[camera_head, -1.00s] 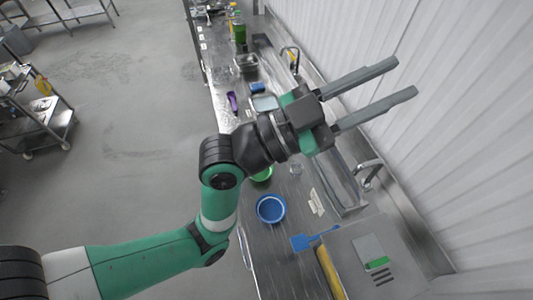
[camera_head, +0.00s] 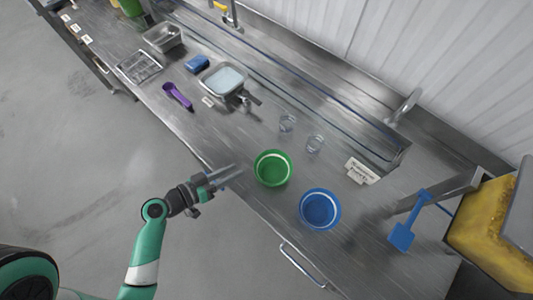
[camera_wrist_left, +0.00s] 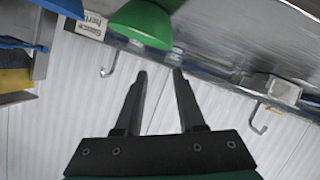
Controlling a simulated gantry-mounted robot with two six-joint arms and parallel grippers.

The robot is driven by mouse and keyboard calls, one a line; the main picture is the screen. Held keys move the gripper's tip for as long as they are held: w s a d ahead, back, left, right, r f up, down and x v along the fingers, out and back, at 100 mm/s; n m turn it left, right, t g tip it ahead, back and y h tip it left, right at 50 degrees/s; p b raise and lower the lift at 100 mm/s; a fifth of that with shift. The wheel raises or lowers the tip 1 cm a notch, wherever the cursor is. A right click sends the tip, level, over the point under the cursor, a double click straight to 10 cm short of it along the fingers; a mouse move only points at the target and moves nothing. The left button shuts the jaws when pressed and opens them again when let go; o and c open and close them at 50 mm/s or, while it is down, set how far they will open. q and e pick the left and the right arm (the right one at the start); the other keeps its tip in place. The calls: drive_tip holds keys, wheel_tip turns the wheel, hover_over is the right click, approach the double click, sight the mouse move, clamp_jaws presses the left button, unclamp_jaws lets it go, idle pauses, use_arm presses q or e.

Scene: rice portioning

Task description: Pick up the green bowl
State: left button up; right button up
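The green bowl (camera_head: 272,168) stands upright on the steel counter (camera_head: 222,130), left of the blue bowl (camera_head: 320,209). My left gripper (camera_head: 232,173) is just left of the green bowl at the counter's front edge, with a gap between them. In the left wrist view its two fingers (camera_wrist_left: 159,76) are parted with nothing between them. The green bowl (camera_wrist_left: 143,22) shows beyond the fingertips in that view, cut off by the top edge. My right gripper is in neither view.
A blue spatula (camera_head: 403,236) and a yellow-fronted box (camera_head: 490,232) are to the right. A purple scoop (camera_head: 178,96), a blue sponge (camera_head: 197,63) and a metal pan (camera_head: 224,80) lie further left.

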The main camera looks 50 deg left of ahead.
sight(272, 167)
use_arm(q)
drive_tip(key=shift+s+f, duration=0.15)
drive_tip(key=shift+f, duration=0.5)
drive_tip(key=shift+a+r+n, duration=0.1)
drive_tip(key=shift+n, duration=0.2)
drive_tip(key=shift+w+a+b, duration=0.1)
drive_tip(key=shift+w+b, duration=0.1)
drive_tip(key=shift+b, duration=0.15)
drive_tip(key=w+f+b, duration=0.1)
drive_tip(key=b, duration=0.2)
drive_tip(key=shift+w+f, duration=0.25)
drive_tip(key=shift+w, duration=0.1)
drive_tip(key=x, duration=0.3)
drive_tip(key=shift+w+r+p, duration=0.25)
drive_tip(key=shift+w+p, duration=0.05)
drive_tip(key=shift+w, duration=0.2)
drive_tip(key=shift+a+f+b+x, duration=0.15)
drive_tip(key=shift+f+b+x, duration=0.05)
drive_tip(key=shift+x, duration=1.15)
drive_tip(key=shift+a+f+b+x, duration=0.1)
drive_tip(key=shift+f+b+x, duration=0.1)
drive_tip(key=shift+x, duration=1.2)
drive_tip(key=shift+s, duration=0.2)
clamp_jaws()
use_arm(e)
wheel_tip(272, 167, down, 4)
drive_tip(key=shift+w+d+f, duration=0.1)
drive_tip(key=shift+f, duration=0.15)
